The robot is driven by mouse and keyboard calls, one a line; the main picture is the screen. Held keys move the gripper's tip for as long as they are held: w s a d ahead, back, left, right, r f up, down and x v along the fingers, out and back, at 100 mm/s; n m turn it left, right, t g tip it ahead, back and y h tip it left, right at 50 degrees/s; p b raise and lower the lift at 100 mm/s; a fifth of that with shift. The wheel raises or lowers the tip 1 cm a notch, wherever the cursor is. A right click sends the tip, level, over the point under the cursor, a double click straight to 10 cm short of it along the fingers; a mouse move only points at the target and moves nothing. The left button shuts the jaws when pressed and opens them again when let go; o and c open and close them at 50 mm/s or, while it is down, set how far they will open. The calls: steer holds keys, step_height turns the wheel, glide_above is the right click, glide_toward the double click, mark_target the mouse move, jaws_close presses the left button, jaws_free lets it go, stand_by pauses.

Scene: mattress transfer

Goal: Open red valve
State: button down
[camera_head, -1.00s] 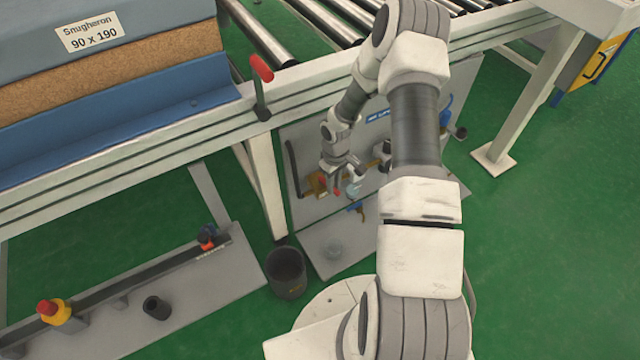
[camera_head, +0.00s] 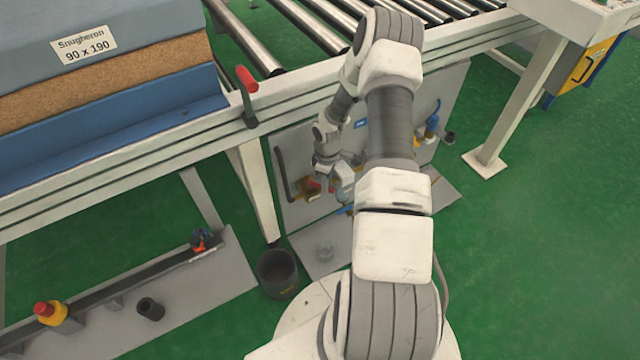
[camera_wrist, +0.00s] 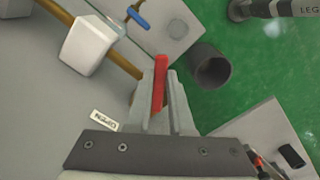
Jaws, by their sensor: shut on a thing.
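The red valve handle (camera_wrist: 159,82) stands between the two fingers of my gripper (camera_wrist: 163,105) in the wrist view. The fingers are shut on it, and its red end sticks out past them. In the head view the red handle (camera_head: 314,184) is a small red patch by the brass valve body (camera_head: 304,193), low on the grey panel. My gripper (camera_head: 324,178) is there at the panel, small and partly hidden by my own wrist. An "OPEN" label (camera_wrist: 104,121) lies left of the fingers in the wrist view, upside down.
A blue-handled valve (camera_wrist: 138,17) and a white block (camera_wrist: 88,44) on the brass pipe are close by. A dark bin (camera_head: 279,274) stands near the panel. A separate red lever (camera_head: 247,79) is on the conveyor frame. Green floor is free at the right.

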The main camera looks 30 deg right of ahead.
steer(key=shift+w+d+n, duration=0.35)
steer(key=shift+w+n, duration=0.4)
steer(key=shift+n, duration=1)
steer(key=shift+w+d+n, duration=0.35)
steer(key=shift+w+n, duration=0.35)
steer(key=shift+n, duration=1)
steer(key=shift+w+d+n, duration=0.35)
steer(key=shift+w+n, duration=0.4)
steer(key=shift+n, duration=1)
steer(key=c, duration=0.8)
jaws_free()
steer(key=shift+r, duration=0.1)
step_height(320, 180, up, 17)
steer(key=p, duration=0.5)
steer(key=shift+r, duration=0.15)
